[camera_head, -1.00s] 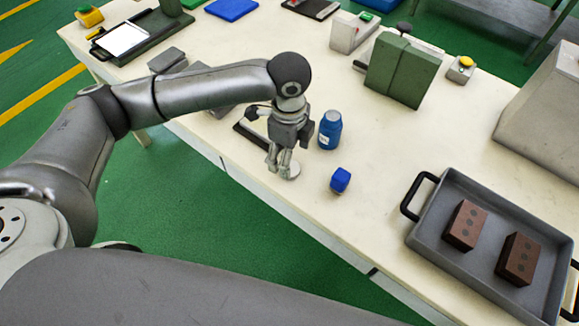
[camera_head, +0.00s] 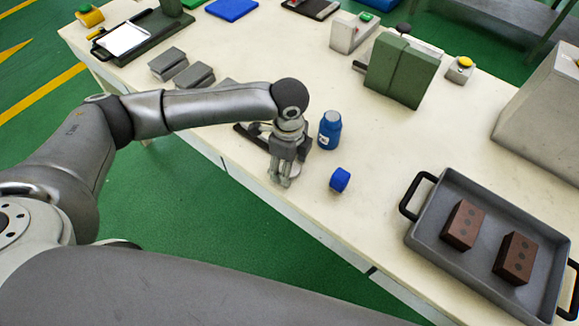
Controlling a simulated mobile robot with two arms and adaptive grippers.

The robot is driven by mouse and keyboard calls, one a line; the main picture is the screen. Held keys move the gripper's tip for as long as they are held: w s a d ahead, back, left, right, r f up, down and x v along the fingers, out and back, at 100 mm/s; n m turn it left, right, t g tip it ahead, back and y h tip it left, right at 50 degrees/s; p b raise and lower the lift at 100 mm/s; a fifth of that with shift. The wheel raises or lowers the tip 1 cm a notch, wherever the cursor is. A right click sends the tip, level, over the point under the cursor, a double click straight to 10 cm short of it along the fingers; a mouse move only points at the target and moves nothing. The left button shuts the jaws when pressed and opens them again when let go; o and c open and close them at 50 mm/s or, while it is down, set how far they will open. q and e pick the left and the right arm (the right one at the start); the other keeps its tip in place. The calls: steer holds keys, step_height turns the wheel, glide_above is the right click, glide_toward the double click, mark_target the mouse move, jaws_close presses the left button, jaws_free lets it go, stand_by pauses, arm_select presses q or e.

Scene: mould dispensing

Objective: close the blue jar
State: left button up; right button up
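My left gripper (camera_head: 280,182) points down at the table's front edge, left of the jar and the blue piece and apart from both. Its fingers look close together, but I cannot tell whether they are shut. Nothing is visible between them. My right gripper is not in view.
A grey tray (camera_head: 432,225) holds two brown blocks at right. Green blocks (camera_head: 402,70) stand behind the jar. Table between jar and tray is clear.

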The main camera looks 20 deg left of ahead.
arm_select(q)
steer(key=c, duration=0.4)
steer(key=shift+c, duration=0.2)
steer(key=shift+r, duration=0.1)
steer(key=shift+r, duration=0.2)
step_height(320, 180, up, 2)
steer(key=shift+w+r+b, duration=0.1)
steer(key=shift+b, duration=0.25)
steer(key=s+a+r, duration=0.2)
steer(key=s+r, duration=0.8)
steer(key=s, duration=0.4)
steer(key=shift+a+r, duration=0.15)
steer(key=shift+a, duration=0.2)
